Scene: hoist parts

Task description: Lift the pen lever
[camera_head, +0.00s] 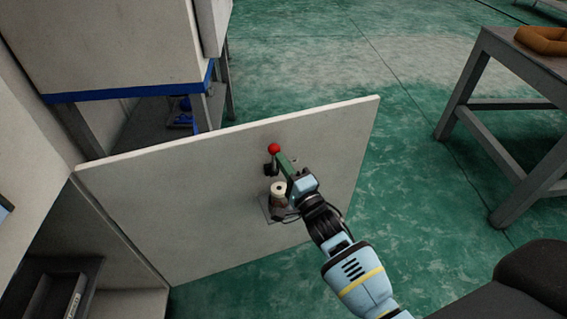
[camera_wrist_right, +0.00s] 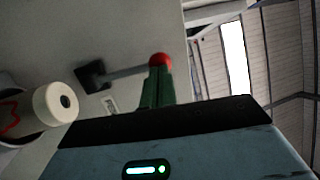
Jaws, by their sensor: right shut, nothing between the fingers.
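The lever has a red ball (camera_head: 274,148) on its end and a black mount (camera_head: 269,169) on a pale upright panel. In the right wrist view the red ball (camera_wrist_right: 160,60) sits on a thin grey rod that runs left to the black mount (camera_wrist_right: 91,75). My right gripper (camera_head: 281,159) has green fingers, which are shut with nothing between them. In the right wrist view its fingertips (camera_wrist_right: 158,82) overlap the lower edge of the ball; I cannot tell whether they touch it. My left gripper is not in view.
A cream-ended cylinder (camera_head: 278,187) sticks out from the panel (camera_head: 220,155) below the lever, close to my right gripper; it also shows in the right wrist view (camera_wrist_right: 55,104). A grey table (camera_head: 510,62) with an orange-brown object (camera_head: 542,40) stands at the right. Green floor (camera_head: 410,205) lies open between.

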